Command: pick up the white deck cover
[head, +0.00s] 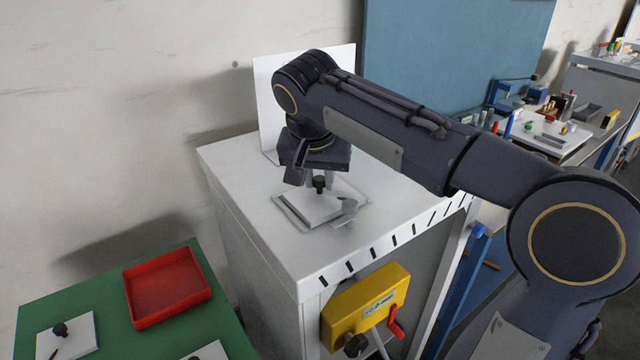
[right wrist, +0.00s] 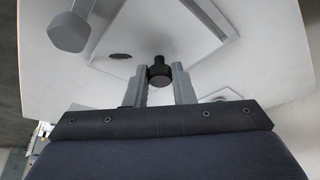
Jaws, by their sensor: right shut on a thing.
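The white deck cover (head: 308,207) is a flat square plate with a black knob (head: 319,184), on top of the white cabinet (head: 245,185). My right gripper (head: 319,179) reaches down from above. Its two fingers are shut on the knob, one on each side, as the right wrist view (right wrist: 160,80) shows. The cover (right wrist: 190,30) lies within or just over a thin grey border; I cannot tell whether it is lifted. A grey rounded piece (head: 345,208) stands at the plate's near right edge. My left gripper is not in view.
A green table (head: 215,315) at lower left bears a red tray (head: 205,283) and a white plate with a black knob (head: 82,330). A yellow box with a red crank (head: 362,303) is on the cabinet's front. A white upright panel (head: 268,100) stands behind.

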